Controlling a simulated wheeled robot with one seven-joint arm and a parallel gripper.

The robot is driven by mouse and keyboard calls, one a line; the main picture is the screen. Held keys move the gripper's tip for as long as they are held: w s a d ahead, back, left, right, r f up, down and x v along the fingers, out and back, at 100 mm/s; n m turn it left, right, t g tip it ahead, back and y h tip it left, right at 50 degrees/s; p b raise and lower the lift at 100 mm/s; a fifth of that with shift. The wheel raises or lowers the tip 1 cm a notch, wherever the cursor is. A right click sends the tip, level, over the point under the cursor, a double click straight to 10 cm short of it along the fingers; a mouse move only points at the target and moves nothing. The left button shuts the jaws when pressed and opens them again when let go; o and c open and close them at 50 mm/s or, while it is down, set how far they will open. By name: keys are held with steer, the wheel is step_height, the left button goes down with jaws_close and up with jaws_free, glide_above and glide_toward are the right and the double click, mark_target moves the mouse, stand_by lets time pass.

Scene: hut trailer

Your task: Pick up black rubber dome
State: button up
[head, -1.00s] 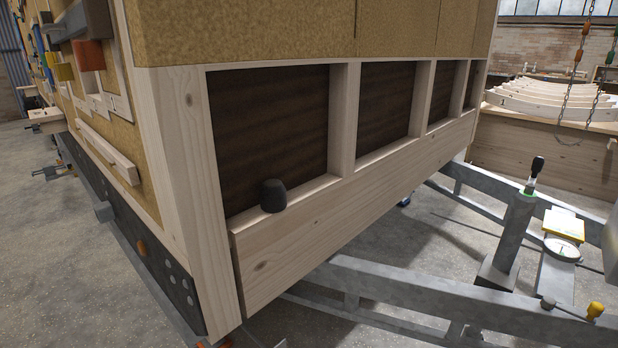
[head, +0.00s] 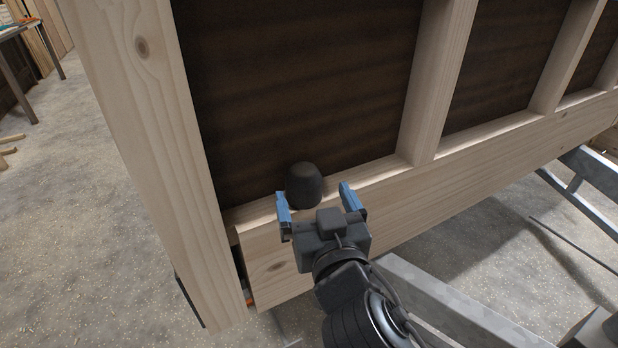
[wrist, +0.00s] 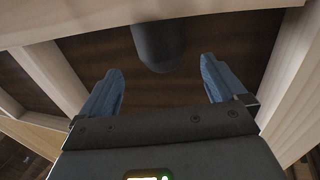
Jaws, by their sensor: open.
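The black rubber dome (head: 304,186) sits on the wooden ledge of the wall frame, near the corner post. In the wrist view the dome (wrist: 159,46) shows beyond the fingertips, roughly midway between them. My gripper (head: 317,196) is open, with its two blue fingers apart and nothing held. In the head view the fingers are near the dome, one at its lower left and one to its right. My gripper (wrist: 160,80) also shows open in the wrist view. I cannot tell whether a finger touches the dome.
A wooden corner post (head: 150,130) rises left of the dome, and a wooden stud (head: 436,85) stands to its right. A dark panel (head: 290,80) lies behind the ledge (head: 375,178). Grey metal trailer beams (head: 440,300) run below right. Open floor (head: 90,220) lies left.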

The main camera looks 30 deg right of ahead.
mark_target(308, 188)
steer(key=p+x, duration=0.1)
steer(key=x, duration=0.4)
steer(key=shift+a, duration=0.2)
steer(key=shift+c, duration=0.2)
steer(key=c, duration=1.1)
